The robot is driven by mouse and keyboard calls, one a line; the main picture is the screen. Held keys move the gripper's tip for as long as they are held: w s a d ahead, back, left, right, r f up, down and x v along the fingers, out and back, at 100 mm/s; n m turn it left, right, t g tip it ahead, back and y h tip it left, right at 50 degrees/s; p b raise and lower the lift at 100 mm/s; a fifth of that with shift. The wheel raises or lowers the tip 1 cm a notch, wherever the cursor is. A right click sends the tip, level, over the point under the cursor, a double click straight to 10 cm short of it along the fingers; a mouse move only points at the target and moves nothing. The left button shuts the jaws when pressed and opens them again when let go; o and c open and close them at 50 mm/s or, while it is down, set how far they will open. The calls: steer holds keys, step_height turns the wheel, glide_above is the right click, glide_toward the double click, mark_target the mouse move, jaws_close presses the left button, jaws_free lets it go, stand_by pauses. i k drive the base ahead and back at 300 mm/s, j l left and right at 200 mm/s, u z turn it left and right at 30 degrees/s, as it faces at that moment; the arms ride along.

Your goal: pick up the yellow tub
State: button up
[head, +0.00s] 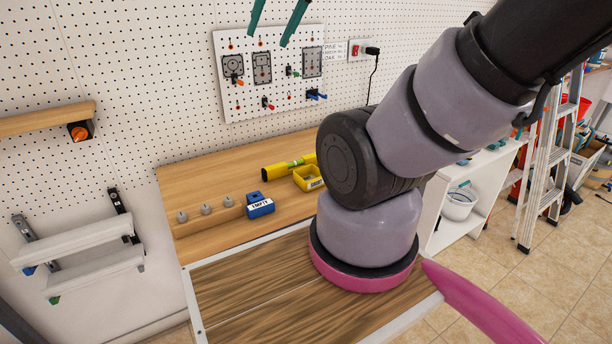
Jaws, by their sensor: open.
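The yellow tub (308,180) is a small open box with a dark label on its front. It stands upright on the wooden bench, just left of my arm's dark joint. Its inside is partly visible, but I cannot tell what it holds. My arm comes down from the upper right and covers the bench to the right of the tub.
A yellow cylindrical tool (288,166) lies just behind and left of the tub. A blue labelled box (260,206) and a wooden block with metal knobs (206,209) stand further left. A pegboard wall (180,60) rises behind. A ladder (548,160) stands at right.

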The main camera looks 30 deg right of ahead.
mark_target(309, 178)
steer(key=j+z, duration=0.15)
steer(key=z, duration=0.25)
steer(key=k+j+z, duration=0.1)
steer(key=z, duration=0.35)
steer(key=k+j+z, duration=0.1)
steer(key=z, duration=0.3)
steer(key=k+j+z, duration=0.1)
steer(key=z, duration=0.3)
steer(key=k+j, duration=0.3)
